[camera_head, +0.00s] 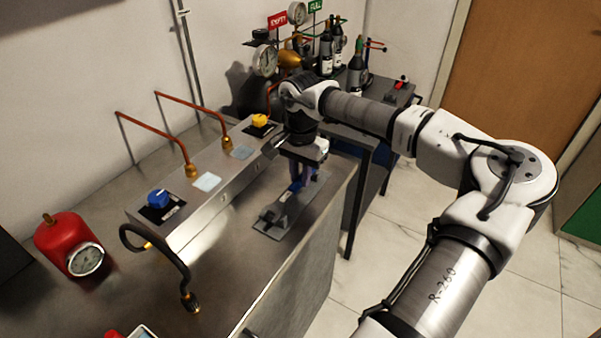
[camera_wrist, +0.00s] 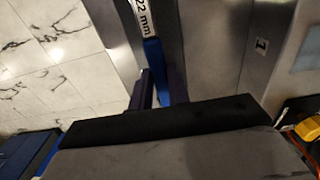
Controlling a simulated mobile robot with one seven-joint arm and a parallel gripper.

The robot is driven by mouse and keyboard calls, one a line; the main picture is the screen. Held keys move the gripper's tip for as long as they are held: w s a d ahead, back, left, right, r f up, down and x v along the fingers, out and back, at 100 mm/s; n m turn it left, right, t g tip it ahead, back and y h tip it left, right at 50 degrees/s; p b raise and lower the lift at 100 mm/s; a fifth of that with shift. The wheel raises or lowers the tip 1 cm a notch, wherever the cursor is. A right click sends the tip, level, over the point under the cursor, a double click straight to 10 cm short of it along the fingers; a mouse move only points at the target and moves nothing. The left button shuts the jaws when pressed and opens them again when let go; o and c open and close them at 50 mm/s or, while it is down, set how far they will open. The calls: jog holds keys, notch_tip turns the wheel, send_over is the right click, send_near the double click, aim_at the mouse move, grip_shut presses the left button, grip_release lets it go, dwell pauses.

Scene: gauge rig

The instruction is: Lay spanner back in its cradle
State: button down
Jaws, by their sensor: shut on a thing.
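The spanner has a blue handle (camera_wrist: 153,58) with a white "22 mm" label in the wrist view. My gripper (camera_wrist: 160,82) is shut on this handle, a dark finger on each side of it. In the head view the gripper (camera_head: 303,175) points down over the right end of the steel bench, and a bit of the blue spanner (camera_head: 296,186) shows below it. The grey cradle (camera_head: 268,224), a flat plate with small upright supports, lies on the bench just below and in front of the gripper. Whether the spanner touches the cradle I cannot tell.
A steel manifold box (camera_head: 205,205) with a blue knob (camera_head: 158,197) and a yellow knob (camera_head: 260,121) stands left of the gripper. A black hose (camera_head: 160,245) and a red gauge (camera_head: 70,245) are further left. The bench's front edge is close to the cradle.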

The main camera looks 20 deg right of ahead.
jog(key=shift+f, duration=0.3)
jog(key=c, duration=1.3)
grip_release()
jog(key=shift+o, duration=0.2)
notch_tip(320, 180, up, 14)
jog(key=b, duration=0.2)
jog(key=shift+f, duration=0.1)
